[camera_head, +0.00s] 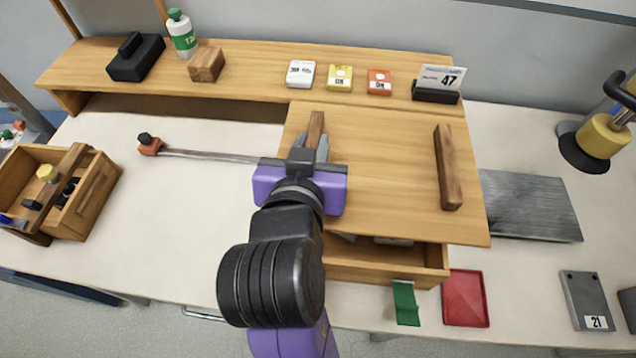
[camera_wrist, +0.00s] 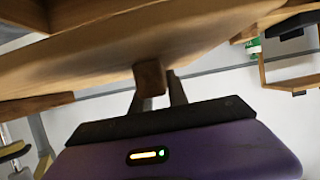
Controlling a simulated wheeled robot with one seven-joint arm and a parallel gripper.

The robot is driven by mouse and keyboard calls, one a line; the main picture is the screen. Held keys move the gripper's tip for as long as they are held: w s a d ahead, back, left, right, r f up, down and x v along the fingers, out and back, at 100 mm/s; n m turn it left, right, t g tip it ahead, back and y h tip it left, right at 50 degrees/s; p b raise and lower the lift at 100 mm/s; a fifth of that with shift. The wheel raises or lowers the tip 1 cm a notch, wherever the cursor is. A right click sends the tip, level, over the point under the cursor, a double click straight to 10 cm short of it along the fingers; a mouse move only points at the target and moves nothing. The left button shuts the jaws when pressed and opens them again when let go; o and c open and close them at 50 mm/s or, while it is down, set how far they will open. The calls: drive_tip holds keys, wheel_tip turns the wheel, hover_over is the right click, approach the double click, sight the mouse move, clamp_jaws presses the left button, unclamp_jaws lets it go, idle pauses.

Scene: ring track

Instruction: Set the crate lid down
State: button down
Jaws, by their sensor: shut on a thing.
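The crate lid (camera_head: 395,170) is a flat wooden board with two dark battens, seen in the middle of the head view. My gripper (camera_head: 314,146) is shut on its left batten (camera_head: 316,124); the right batten (camera_head: 448,168) is free. In the wrist view the lid (camera_wrist: 130,45) fills the top and the batten end (camera_wrist: 150,77) sits between my fingers. The wooden crate (camera_head: 365,272) shows below the lid's front edge, with its interior mostly hidden. I cannot tell whether the lid touches the crate.
A raised shelf (camera_head: 240,80) with small boxes runs behind, its front edge overlapped by the lid. A grey metal plate (camera_head: 530,205) lies right of the lid. A red tray (camera_head: 466,298) and green cloth (camera_head: 405,302) are in front. A tool box (camera_head: 95,195) stands left; table between is mostly clear.

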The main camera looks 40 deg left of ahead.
wheel_tip(320, 180, down, 12)
drive_tip(key=shift+r, duration=0.15)
idle(0.3)
drive_tip(key=shift+f, duration=0.45)
drive_tip(key=shift+f+b, duration=0.2)
drive_tip(key=shift+b, duration=0.1)
drive_tip(key=c, duration=1.3)
unclamp_jaws()
